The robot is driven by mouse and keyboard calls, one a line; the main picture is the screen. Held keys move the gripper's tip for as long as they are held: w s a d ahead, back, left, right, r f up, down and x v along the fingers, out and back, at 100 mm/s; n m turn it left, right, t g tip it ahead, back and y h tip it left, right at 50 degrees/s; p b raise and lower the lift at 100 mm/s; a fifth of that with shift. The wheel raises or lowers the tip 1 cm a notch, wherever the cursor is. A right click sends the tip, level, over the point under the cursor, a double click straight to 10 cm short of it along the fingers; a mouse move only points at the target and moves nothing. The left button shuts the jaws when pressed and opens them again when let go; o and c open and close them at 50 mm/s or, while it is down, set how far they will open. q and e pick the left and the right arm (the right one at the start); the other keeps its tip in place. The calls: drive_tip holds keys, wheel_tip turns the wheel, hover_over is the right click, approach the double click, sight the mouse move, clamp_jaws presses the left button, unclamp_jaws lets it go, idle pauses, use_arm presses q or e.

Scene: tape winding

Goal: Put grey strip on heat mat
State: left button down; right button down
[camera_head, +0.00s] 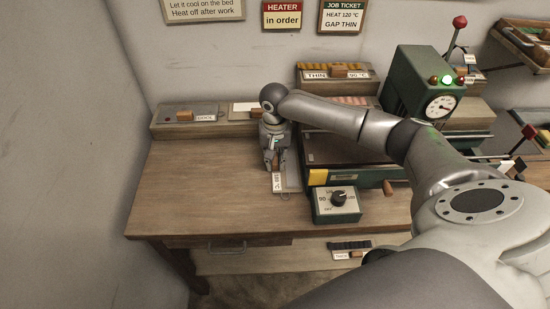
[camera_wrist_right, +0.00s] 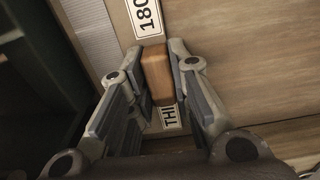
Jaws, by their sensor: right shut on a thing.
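My right gripper (camera_head: 273,163) points down at the left side of the green heated unit. In the right wrist view its fingers are on both sides of a wooden handle block (camera_wrist_right: 157,75), shut on it. The block sits on a brown holder with a white label reading 180 (camera_wrist_right: 145,17) and a second label partly hidden by the block and fingers. A pale grey ribbed strip (camera_wrist_right: 88,28) lies along the holder. In the head view the holder (camera_head: 290,178) lies on the bench. The dark bed (camera_head: 340,149) of the unit is partly hidden by my right arm. The left gripper is not in view.
A dial box (camera_head: 337,203) stands at the unit's front. Labelled holders with wooden handles stand behind, including THIN (camera_head: 330,75) and a left one (camera_head: 190,117). A green gauge machine (camera_head: 415,80) stands at back right. The bench's left part (camera_head: 195,190) is clear.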

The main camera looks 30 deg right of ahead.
drive_tip(key=c, duration=1.3)
unclamp_jaws()
